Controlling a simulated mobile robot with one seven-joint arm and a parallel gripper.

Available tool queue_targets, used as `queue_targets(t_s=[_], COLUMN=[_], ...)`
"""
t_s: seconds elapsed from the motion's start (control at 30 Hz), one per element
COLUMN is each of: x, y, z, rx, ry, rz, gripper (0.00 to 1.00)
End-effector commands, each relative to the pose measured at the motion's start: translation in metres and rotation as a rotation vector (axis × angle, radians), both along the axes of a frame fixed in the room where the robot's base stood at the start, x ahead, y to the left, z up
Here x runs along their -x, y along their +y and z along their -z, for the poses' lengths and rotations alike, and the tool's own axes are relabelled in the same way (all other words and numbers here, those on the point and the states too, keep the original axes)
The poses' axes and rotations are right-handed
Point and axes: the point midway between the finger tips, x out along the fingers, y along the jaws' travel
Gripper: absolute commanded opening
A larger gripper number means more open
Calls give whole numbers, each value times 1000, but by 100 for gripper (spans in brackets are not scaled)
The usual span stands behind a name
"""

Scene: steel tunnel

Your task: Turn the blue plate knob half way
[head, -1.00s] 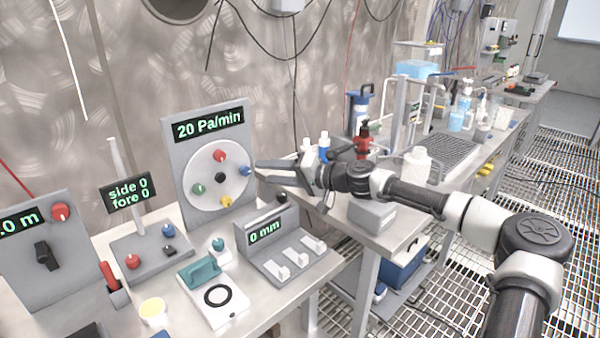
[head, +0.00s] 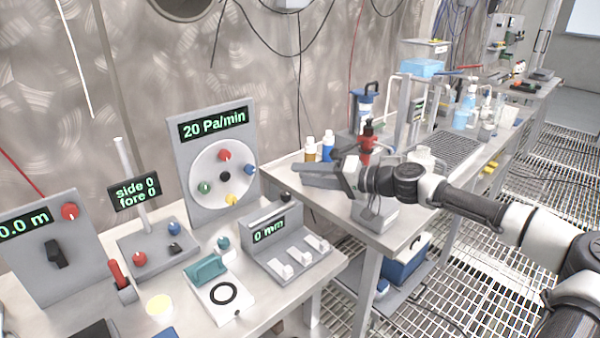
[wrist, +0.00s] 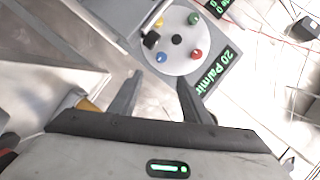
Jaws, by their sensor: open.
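The blue knob (head: 249,170) sits at the right edge of a round white plate (head: 213,187) on an upright grey panel whose display reads 20 Pa/min. Red (head: 224,156), yellow (head: 231,199) and green (head: 205,188) knobs share the plate, with a black centre (head: 225,176). My gripper (head: 298,175) is open and empty, to the right of the panel and apart from the blue knob. In the wrist view the blue knob (wrist: 162,57) shows just beyond the gap between my fingertips (wrist: 159,79).
A low grey box with white levers (head: 300,254) and a 0 mm display stands in front of the panel. A teal handle (head: 206,268) is nearby. Bottles, including a red one (head: 367,145), stand on the bench behind my gripper. A gap separates the two benches.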

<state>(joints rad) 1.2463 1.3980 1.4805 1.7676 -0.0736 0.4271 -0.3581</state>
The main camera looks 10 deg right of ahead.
Motion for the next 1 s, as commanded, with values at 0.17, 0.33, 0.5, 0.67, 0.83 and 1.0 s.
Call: queue_targets(t_s=[0.17,0.33,0.5,0.67,0.83,1.0], x=[11,7,-11,-34,-57,-78], y=[8,16,38,64,90,114], z=[-28,-20,-11,-1,10,20], rx=[227,275,272,271,270,270], ry=[-150,-188,-186,-185,-185,-184], rz=[-3,-6,-8,-8,-6,-6], gripper=[43,43,43,43,43,43])
